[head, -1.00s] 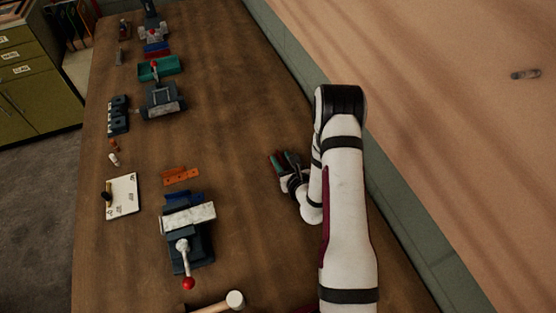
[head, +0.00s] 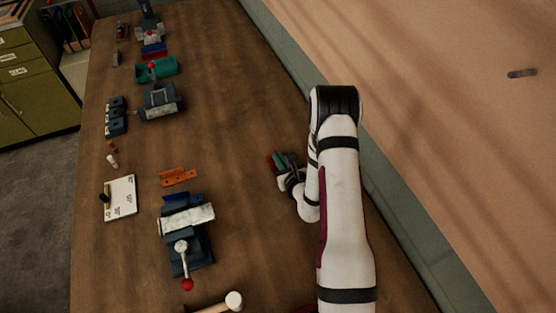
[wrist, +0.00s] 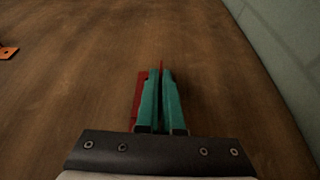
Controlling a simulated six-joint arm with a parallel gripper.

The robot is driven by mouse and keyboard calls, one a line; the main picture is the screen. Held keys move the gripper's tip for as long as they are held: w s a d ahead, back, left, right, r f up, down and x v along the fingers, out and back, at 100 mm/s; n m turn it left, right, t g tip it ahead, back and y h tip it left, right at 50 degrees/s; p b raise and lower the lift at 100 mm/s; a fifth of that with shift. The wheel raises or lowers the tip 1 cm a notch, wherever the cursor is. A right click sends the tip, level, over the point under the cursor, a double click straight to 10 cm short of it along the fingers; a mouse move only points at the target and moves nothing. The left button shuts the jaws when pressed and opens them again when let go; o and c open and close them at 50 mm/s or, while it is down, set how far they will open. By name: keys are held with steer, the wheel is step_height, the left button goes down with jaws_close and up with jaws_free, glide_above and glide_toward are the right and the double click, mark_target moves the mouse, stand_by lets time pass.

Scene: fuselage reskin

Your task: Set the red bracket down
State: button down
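My gripper (wrist: 161,98) has two teal fingers, close together, with a thin red edge showing between their tips. The red bracket (wrist: 137,98) shows along the left side of the fingers in the wrist view, and its thin upright part is pinched between them. In the head view, the red bracket (head: 271,164) is a small red patch beside my gripper (head: 281,160), mostly hidden by the fingers. The gripper is over the right-centre of the wooden table (head: 235,120). I cannot tell whether the bracket touches the table.
An orange bracket (head: 178,177) lies to the left, also in the wrist view (wrist: 8,53). Nearby are a vise (head: 187,235) with a blue piece, a white board (head: 120,198) and a mallet (head: 233,301). A wall (head: 385,170) bounds the right. Table around the gripper is clear.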

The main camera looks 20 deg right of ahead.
step_height(320, 180, up, 4)
steer(key=shift+f, duration=0.2)
steer(key=s+d+r, duration=0.7)
steer(key=s+d, duration=0.1)
steer(key=d, duration=0.1)
steer(key=a+r+n+g+y, duration=0.2)
steer(key=a+r+n+y, duration=0.4)
steer(key=a+r, duration=1.45)
step_height(320, 180, up, 10)
steer(key=w+d+m+t+h, duration=0.1)
steer(key=m+h, duration=0.1)
steer(key=shift+w+d+m, duration=0.25)
steer(key=shift+d+m, duration=0.05)
steer(key=shift+f, duration=0.1)
